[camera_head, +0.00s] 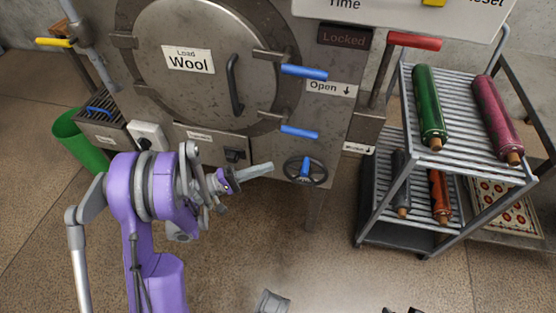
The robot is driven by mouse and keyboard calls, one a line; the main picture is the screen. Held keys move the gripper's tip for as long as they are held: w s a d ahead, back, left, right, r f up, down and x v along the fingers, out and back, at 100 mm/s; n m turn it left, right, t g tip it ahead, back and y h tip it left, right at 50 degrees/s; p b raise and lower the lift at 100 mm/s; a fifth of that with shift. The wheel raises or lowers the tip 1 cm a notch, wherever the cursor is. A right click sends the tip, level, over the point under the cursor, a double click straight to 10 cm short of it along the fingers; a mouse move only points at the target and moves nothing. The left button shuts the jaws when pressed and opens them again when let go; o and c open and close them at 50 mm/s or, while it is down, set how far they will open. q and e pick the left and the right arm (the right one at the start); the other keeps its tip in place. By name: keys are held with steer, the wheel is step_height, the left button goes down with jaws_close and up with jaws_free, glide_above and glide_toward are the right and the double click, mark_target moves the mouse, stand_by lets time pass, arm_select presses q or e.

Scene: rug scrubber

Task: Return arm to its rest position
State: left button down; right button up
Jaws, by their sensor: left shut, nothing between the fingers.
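My left arm (155,272) is purple and grey and rises from the lower left. Its gripper (260,170) points to the right, in front of the lower part of a big metal machine. The gripper's grey fingers are together and hold nothing. They show just left of a black handwheel with a blue handle (305,169), apart from it in the picture. Whether they touch the machine's front cannot be told.
A rack (460,125) with coloured rolls stands right. A green bin (80,140) is left. Floor is open in front.

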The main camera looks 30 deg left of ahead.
arm_select(q)
steer(key=shift+s+a+f, duration=0.2)
steer(key=shift+s+a, duration=0.1)
stand_by(0.4)
steer(key=s+d+f+m+g+y, duration=0.1)
steer(key=s+d+f+g+y, duration=0.2)
steer(key=d, duration=0.4)
steer(key=s+d+m+g+y, duration=0.2)
steer(key=d+g+y, duration=0.15)
steer(key=d, duration=0.25)
steer(key=s+a+m+g+y, duration=0.35)
steer(key=s+m+y, duration=0.4)
steer(key=s, duration=0.65)
step_height(320, 180, up, 25)
steer(key=w+n+t+y+p, duration=0.1)
steer(key=t+p, duration=0.1)
steer(key=p, duration=2.1)
steer(key=shift+w+a+r, duration=0.15)
steer(key=shift+w+a, duration=0.05)
steer(key=shift+a, duration=0.1)
arm_select(e)
step_height(320, 180, up, 26)
steer(key=w+t, duration=0.1)
